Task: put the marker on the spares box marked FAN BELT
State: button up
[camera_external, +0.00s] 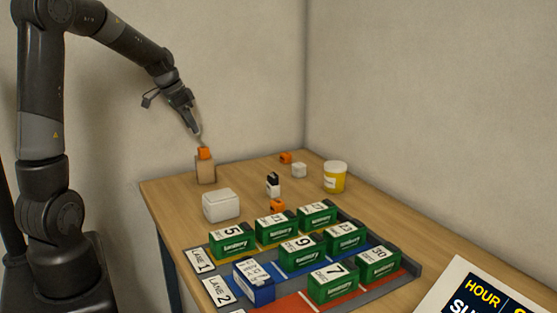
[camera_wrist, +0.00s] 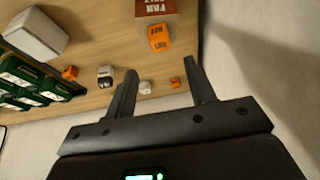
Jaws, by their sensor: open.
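The tan spares box (camera_external: 205,172) stands upright at the table's far left; it shows at the top of the wrist view (camera_wrist: 155,8) with FAN BELT on a label. An orange marker (camera_external: 204,153) rests on top of it. The marker, lettered HOT, also shows in the wrist view (camera_wrist: 160,38). My gripper (camera_external: 198,137) is just above the marker in the outside view. In the wrist view my gripper (camera_wrist: 161,66) is open and empty, its fingers apart and the marker beyond their tips.
A white box (camera_external: 221,205) stands near the left edge. Another orange block (camera_external: 277,206) and a black-and-white item (camera_external: 273,185) are mid-table. An orange block (camera_external: 285,158), white block (camera_external: 298,170) and yellow jar (camera_external: 335,177) stand farther back.

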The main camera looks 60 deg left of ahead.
jog(key=s+d+r, duration=0.3)
jog(key=d, duration=0.5)
jog(key=s+d+r, duration=0.2)
jog(key=d+r, duration=0.2)
jog(key=d, duration=0.5)
jog(key=s+d+f+t, duration=0.1)
jog(key=s+d, duration=1.1)
jog(key=shift+s, duration=0.3)
